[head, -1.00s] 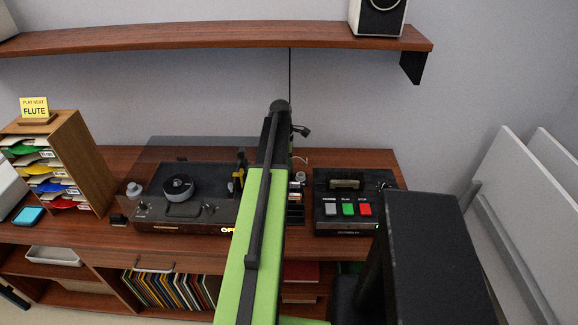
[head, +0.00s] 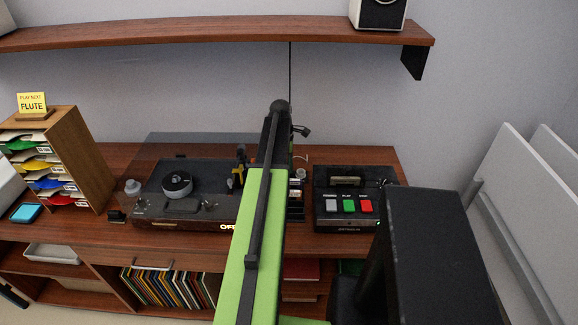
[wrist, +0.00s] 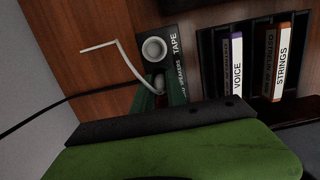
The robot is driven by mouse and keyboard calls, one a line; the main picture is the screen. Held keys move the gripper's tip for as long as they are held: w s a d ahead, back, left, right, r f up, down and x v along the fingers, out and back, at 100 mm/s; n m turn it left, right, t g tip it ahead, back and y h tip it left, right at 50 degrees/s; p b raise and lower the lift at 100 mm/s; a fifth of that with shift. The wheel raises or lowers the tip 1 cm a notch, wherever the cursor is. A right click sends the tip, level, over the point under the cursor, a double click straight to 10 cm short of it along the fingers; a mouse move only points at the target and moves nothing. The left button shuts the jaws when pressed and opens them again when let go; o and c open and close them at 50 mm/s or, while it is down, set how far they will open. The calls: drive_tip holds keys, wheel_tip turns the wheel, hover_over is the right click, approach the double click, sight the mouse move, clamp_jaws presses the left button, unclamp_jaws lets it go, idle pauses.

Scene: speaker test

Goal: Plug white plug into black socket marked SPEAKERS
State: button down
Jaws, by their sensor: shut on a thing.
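My gripper (wrist: 160,96) shows in the wrist view, its dark green fingers shut around a small pale piece (wrist: 159,82), which looks like the white plug. A thin white cord (wrist: 129,62) bends away from it to the upper left. The plug and fingers are at the end of a dark socket panel marked SPEAKERS (wrist: 181,80), and they hide the socket there. I cannot tell whether the plug is in it. A white-ringed socket (wrist: 154,49) marked TAPE sits above. In the head view my arm hides the gripper and plug.
A rack (wrist: 250,60) with VOICE and STRINGS cartridges stands right of the panel. A black cable (wrist: 60,102) runs at left. In the head view, a turntable (head: 205,205) stands left of my arm and a tape player (head: 345,222) right.

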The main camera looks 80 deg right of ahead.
drive_tip(key=c, duration=0.9)
unclamp_jaws()
drive_tip(key=shift+o, duration=0.2)
drive_tip(key=shift+r, duration=0.1)
wheel_tip(320, 180, up, 5)
drive_tip(key=p, duration=0.5)
